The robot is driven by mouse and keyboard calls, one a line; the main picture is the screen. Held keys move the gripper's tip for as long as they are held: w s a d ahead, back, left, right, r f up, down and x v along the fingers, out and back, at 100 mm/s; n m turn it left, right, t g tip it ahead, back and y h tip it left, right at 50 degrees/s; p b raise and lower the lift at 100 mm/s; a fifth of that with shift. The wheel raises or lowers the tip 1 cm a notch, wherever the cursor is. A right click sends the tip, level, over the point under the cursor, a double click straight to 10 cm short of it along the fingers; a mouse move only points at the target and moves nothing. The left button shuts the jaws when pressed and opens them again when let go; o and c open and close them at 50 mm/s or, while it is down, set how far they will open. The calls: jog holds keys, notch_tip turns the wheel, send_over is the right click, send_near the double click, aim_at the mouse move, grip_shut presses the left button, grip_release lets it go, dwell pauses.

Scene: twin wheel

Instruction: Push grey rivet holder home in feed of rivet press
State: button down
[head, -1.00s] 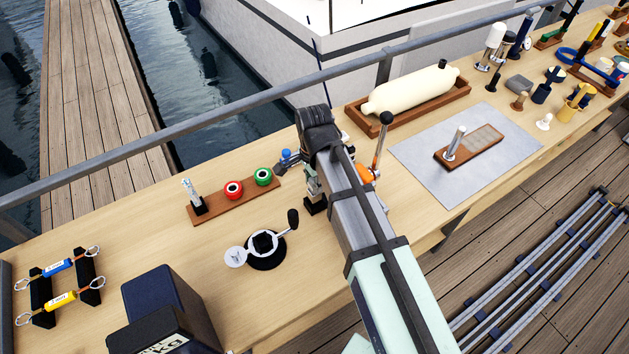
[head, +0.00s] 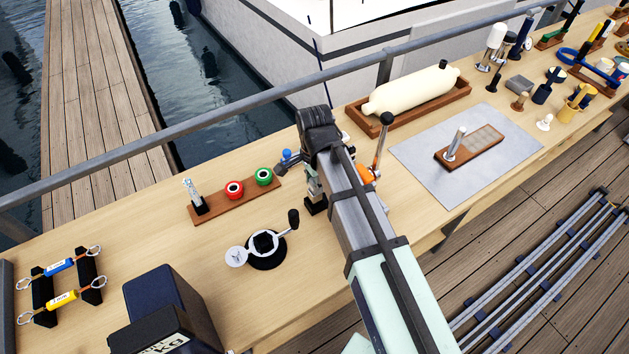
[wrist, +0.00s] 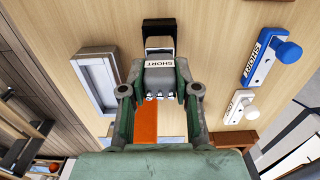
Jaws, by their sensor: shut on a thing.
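The grey rivet holder (wrist: 159,78), marked SHORT, is between the two fingers of my gripper (wrist: 160,91) in the wrist view. The gripper is shut on it, and a row of rivet ends shows along its lower edge. A black bracket (wrist: 159,28) with a grey face is right beyond the holder; I cannot tell whether they touch. An orange part (wrist: 150,112) lies below the holder between the fingers. In the head view, my arm hides most of the press; an orange part (head: 366,175) and a black-knobbed lever (head: 381,140) show beside it.
A blue SHORT holder (wrist: 272,66) and a white SHORT holder (wrist: 240,105) lie right of my gripper. A grey frame (wrist: 97,80) is at left. In the head view, a crank device (head: 265,247) and a wooden strip with coloured rings (head: 215,207) stand left of my arm.

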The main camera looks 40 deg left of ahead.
jog(key=shift+f+b, duration=0.7)
jog(key=shift+f, duration=1.1)
dwell(0.5)
jog(key=c, duration=0.8)
grip_release()
jog(key=shift+o, duration=0.2)
jog(key=shift+r, duration=0.1)
notch_tip(320, 180, up, 12)
jog(key=shift+f, duration=0.1)
